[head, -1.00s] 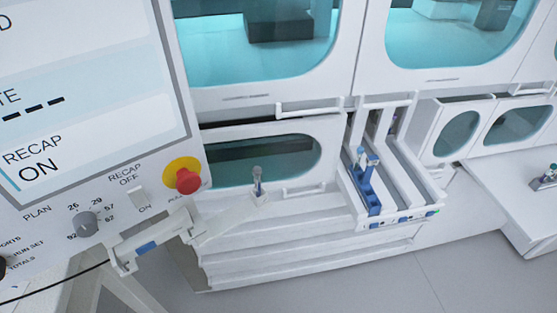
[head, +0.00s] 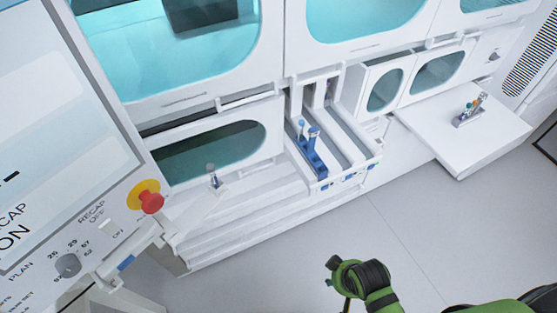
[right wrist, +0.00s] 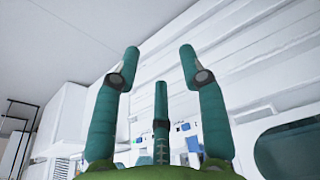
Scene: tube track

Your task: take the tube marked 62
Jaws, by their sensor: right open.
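A blue rack (head: 312,162) stands in the white track (head: 345,150) at the centre of the head view. Two tubes with blue tops (head: 313,134) stand upright in it. A single grey-capped tube (head: 212,174) stands in a small holder to the left. Several tubes (head: 470,108) stand in a rack on the white shelf at the right. No number on any tube is readable. My right gripper is open and empty in the right wrist view (right wrist: 157,62). In the head view only part of my green right arm shows at the bottom right, well away from the tubes. My left gripper is not in view.
A control panel with a dial (head: 68,265) and a red and yellow button (head: 150,200) stands close on the left. White cabinets with windows (head: 208,152) line the back. The grey floor (head: 300,240) in front of the track is clear.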

